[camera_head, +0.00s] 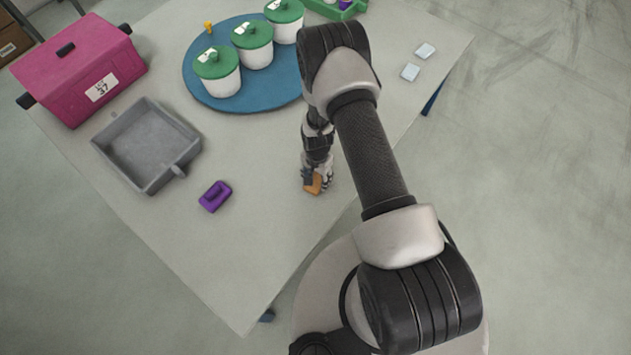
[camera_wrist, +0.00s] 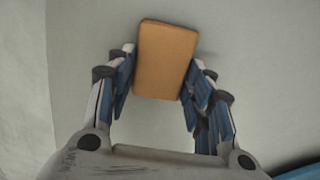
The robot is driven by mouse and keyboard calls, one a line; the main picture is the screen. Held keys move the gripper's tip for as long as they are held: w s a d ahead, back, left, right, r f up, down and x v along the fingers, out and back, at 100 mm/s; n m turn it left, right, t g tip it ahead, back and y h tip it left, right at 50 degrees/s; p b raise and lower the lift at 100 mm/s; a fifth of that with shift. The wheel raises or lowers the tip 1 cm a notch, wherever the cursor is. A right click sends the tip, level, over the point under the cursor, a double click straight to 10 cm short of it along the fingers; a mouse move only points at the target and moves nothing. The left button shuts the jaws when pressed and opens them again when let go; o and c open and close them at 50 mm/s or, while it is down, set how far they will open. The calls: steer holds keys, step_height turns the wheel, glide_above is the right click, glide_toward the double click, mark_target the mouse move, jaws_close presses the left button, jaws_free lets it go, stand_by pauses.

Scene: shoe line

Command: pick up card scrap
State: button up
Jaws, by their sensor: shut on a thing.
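The card scrap (camera_wrist: 166,58) is a tan-orange rectangular piece. In the wrist view it sits between the two fingers of my gripper (camera_wrist: 160,88), which touch it on both sides. In the head view the card scrap (camera_head: 313,185) shows at the fingertips of my gripper (camera_head: 316,183), over the right part of the table near its edge. My gripper is shut on it. I cannot tell whether it is lifted clear of the table.
The pale table (camera_head: 262,215) has a purple block (camera_head: 215,196), a grey tray (camera_head: 113,120), a pink box (camera_head: 70,85) and a blue round mat (camera_head: 200,93) with white, green-lidded pots. Free room lies around the purple block.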

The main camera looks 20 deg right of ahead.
mark_target(317, 179)
step_height(317, 179, up, 20)
steer(key=p, duration=0.5)
steer(key=shift+p, duration=0.3)
